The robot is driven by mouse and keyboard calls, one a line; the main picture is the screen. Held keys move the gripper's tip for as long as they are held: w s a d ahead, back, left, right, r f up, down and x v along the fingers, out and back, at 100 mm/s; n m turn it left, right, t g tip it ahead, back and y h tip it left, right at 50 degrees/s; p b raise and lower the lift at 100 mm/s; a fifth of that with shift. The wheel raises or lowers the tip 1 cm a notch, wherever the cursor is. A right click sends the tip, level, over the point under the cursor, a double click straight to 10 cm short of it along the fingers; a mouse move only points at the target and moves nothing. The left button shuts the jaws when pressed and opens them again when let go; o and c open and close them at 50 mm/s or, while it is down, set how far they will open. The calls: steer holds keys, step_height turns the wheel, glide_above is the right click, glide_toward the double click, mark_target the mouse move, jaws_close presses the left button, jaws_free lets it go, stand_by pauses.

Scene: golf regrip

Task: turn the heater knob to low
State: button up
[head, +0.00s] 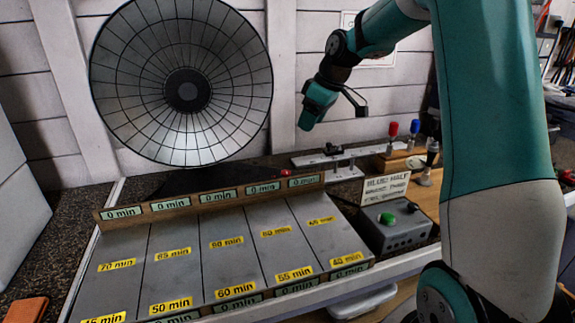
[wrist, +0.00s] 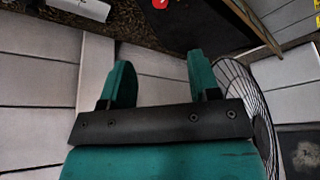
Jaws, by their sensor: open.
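The heater (head: 180,85) is a round dish with a black wire grille at the back left in the head view. Its grille edge shows at the right of the wrist view (wrist: 250,85). A small red knob (head: 286,173) sits by the right end of its dark base (head: 200,181). A red piece, seemingly that knob, shows at the top edge of the wrist view (wrist: 160,3). Its pointer and setting cannot be read. My gripper (head: 335,112) is open and empty, high above and right of the knob. Its two teal fingers show apart in the wrist view (wrist: 160,78).
A sloped grey rack (head: 225,262) with yellow minute labels stands in front of the heater. A grey box (head: 398,235) with a green button, a sign (head: 385,189) and a wooden block with red and blue handles (head: 400,160) stand to the right. The white wall is behind.

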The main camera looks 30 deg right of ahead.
mark_target(286, 172)
steer(key=p+x, duration=0.2)
steer(key=x, duration=1.5)
steer(key=c, duration=0.9)
